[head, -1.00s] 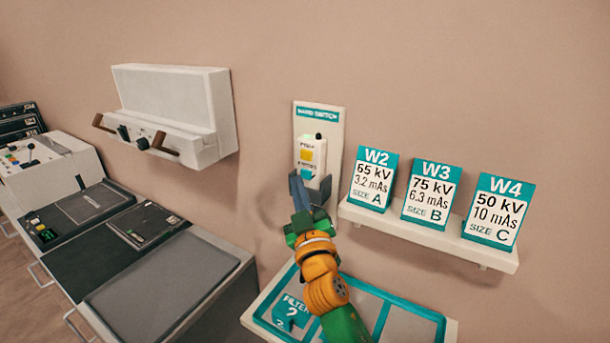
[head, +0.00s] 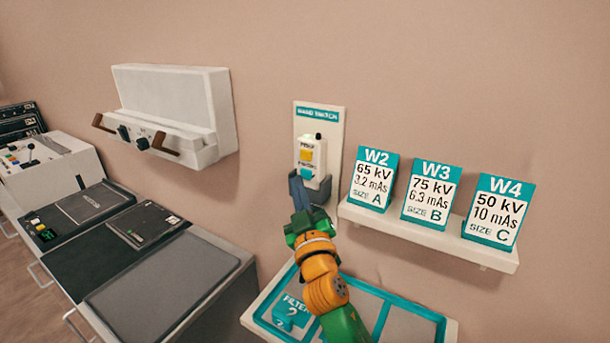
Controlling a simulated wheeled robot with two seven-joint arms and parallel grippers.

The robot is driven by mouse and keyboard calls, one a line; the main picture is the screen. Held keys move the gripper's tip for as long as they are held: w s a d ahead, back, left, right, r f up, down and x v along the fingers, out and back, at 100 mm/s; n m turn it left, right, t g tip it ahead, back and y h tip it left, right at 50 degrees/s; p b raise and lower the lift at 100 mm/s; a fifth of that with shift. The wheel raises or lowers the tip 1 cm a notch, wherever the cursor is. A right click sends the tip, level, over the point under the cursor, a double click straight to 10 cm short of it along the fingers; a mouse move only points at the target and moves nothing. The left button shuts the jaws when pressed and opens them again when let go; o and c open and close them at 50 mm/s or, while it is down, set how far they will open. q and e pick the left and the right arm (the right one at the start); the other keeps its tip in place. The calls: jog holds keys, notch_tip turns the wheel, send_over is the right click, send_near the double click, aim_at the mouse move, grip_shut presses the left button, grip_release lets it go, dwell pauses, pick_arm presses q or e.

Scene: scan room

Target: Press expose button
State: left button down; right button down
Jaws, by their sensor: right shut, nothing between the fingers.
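The hand switch (head: 322,158) is a white handset on a wall plate labelled "HAND SWITCH" (head: 318,112). It carries a yellow button (head: 306,155) above a teal button (head: 307,173). Which of them is the expose button I cannot read for sure. My right gripper (head: 296,177) is shut and empty, with its dark blue fingers pointing up at the lower left of the handset, just beside the teal button. I cannot tell whether the tips touch the handset. My left gripper is not in view.
A shelf (head: 430,236) to the right holds the W2 (head: 374,180), W3 (head: 430,192) and W4 (head: 498,212) cards. Below is a teal-edged tray (head: 262,312) with a filter block (head: 291,312). A white wall unit (head: 175,105) and consoles (head: 165,278) stand left.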

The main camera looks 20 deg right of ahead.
jog(key=shift+w+d, duration=0.1)
jog(key=shift+d, duration=0.05)
dwell(0.5)
jog(key=shift+w+d, duration=0.15)
jog(key=shift+d, duration=0.05)
jog(key=shift+w+d, duration=0.3)
jog(key=shift+d, duration=0.05)
dwell(0.8)
dwell(0.3)
jog(key=shift+s+a, duration=0.55)
jog(key=shift+a, duration=0.15)
jog(key=s+a, duration=0.1)
jog(key=a, duration=0.1)
jog(key=s+a, duration=0.2)
jog(key=shift+b, duration=0.35)
